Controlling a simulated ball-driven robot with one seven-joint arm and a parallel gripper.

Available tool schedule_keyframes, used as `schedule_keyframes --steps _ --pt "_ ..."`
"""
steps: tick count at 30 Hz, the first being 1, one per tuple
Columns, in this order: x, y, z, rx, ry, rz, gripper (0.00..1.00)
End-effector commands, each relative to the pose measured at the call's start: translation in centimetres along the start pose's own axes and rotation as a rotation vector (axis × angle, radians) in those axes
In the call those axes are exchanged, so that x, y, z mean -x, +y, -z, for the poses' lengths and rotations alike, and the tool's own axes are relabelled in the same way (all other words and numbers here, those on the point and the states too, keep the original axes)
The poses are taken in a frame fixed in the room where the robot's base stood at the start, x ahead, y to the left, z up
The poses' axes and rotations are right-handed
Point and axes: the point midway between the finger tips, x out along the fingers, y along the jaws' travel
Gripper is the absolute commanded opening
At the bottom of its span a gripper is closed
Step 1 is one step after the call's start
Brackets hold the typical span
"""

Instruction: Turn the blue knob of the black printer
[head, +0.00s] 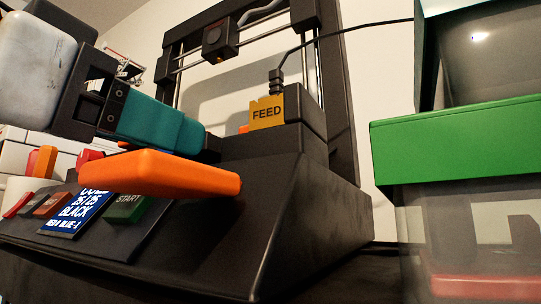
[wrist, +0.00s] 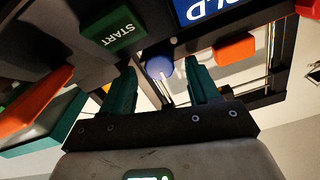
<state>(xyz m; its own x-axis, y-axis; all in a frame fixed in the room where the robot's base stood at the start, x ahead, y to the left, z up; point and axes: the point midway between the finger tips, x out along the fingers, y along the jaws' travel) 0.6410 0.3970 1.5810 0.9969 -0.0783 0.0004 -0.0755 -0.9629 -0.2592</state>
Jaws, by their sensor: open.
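The black printer (head: 300,200) fills the middle of the head view, with its dark frame behind and a sloping front panel. In the wrist view the blue knob (wrist: 160,67) shows between the tips of my gripper (wrist: 162,72), with a gap to each finger. I cannot tell whether the tips reach around it or stop short. My gripper is open and its teal fingers are empty. In the head view my gripper (head: 200,138) comes in from the left over the panel. The knob is hidden there.
A long orange bar (head: 160,173) juts out in front of my fingers. The panel has a blue display (head: 76,212) and a green START button (head: 127,208). A yellow FEED tag (head: 267,113) stands behind. A green-banded bin (head: 460,135) is at the right.

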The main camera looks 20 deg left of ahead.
Motion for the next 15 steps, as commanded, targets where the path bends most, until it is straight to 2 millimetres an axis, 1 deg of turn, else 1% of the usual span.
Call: schedule_keyframes --steps 3,11,15 --pt "-0.58 0.00 -0.01 0.000 0.000 0.000 0.60" --pt "-0.70 0.01 -0.05 0.000 0.000 0.000 0.60" --pt "-0.69 0.01 -0.05 0.000 0.000 0.000 0.49"
